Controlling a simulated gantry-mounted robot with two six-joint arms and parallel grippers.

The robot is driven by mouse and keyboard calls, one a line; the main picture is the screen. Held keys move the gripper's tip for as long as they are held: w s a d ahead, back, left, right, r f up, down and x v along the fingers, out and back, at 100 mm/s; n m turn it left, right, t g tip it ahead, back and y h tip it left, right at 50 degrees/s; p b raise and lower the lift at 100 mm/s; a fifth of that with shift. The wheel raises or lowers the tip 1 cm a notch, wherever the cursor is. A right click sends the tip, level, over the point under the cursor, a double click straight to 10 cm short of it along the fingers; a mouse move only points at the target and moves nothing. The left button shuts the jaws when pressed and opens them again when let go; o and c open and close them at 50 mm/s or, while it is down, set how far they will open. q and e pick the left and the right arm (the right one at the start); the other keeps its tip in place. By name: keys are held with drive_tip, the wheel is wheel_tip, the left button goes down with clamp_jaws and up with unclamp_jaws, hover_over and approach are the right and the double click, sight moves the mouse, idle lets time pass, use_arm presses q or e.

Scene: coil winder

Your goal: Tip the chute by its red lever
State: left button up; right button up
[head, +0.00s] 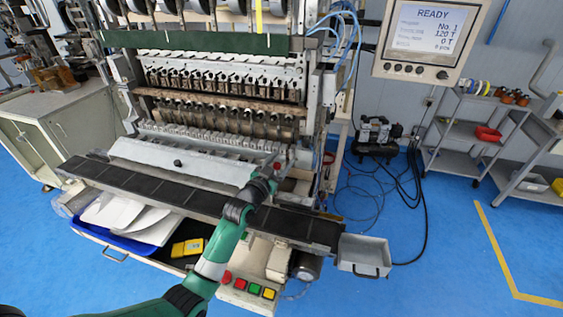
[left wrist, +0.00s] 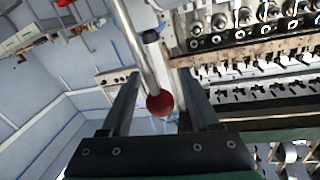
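The red ball knob (left wrist: 160,103) of the lever sits on the end of a steel rod in the left wrist view. My left gripper (left wrist: 157,80) is open, with one finger on each side of the knob and a visible gap to each. In the head view my left gripper (head: 275,174) is at the right end of the pale sloped chute (head: 185,160), and the arm and gripper largely hide the lever there. The chute lies along the front of the winder, above a black belt. My right gripper is not in view.
The black belt (head: 140,183) runs along the machine front. A grey bin (head: 364,256) hangs at its right end. A blue tray (head: 120,238) with white sheets and a button box (head: 250,289) are below. The screen (head: 430,38) reads READY. Blue floor at right is open.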

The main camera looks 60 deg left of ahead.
use_arm(q)
clamp_jaws()
idle(1.3)
